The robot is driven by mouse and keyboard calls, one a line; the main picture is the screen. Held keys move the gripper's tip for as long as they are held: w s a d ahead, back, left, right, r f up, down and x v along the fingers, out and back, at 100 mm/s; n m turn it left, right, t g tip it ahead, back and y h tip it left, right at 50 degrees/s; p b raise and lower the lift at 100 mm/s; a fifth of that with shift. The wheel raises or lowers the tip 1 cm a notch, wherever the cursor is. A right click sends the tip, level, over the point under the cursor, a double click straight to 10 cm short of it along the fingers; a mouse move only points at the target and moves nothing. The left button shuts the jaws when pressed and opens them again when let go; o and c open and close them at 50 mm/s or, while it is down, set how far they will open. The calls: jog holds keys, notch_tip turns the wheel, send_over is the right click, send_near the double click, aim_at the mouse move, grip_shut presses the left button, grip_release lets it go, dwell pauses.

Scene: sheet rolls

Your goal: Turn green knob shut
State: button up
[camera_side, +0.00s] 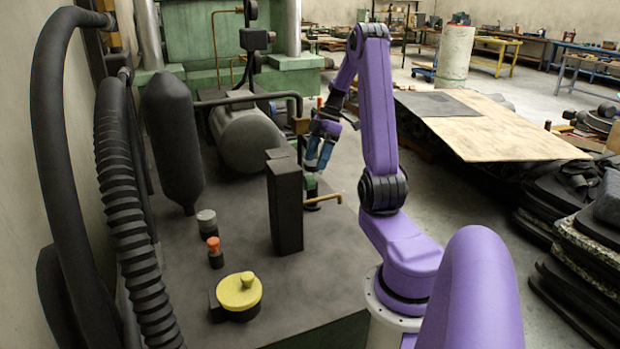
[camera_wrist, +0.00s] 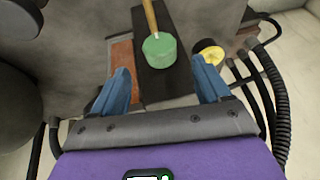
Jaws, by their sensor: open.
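The green knob (camera_wrist: 160,48) shows in the wrist view as a round cap with a brass rod running up from it, in front of a dark upright block (camera_wrist: 165,85). My gripper (camera_wrist: 161,66) is open, its two blue fingers to the left and right of the knob, with gaps on both sides. In the side view my gripper (camera_side: 318,160) points down just right of the dark block (camera_side: 285,205). Only a little of the green knob shows there, below the fingers, near a brass pipe (camera_side: 325,199). I cannot tell the knob's turn angle.
A yellow knob (camera_side: 239,291), an orange-topped knob (camera_side: 214,243) and a grey-topped knob (camera_side: 206,216) stand left of the block. A grey tank (camera_side: 245,138) lies behind. Ribbed black hose (camera_side: 125,200) and pipes line the left wall. The machine top (camera_side: 320,270) in front is clear.

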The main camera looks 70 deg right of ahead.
aim_at(310, 177)
jog(key=x, duration=0.6)
jog(key=shift+w+a+f, duration=0.1)
jog(key=shift+a+f, duration=0.1)
jog(key=shift+f, duration=0.15)
jog(key=c, duration=1)
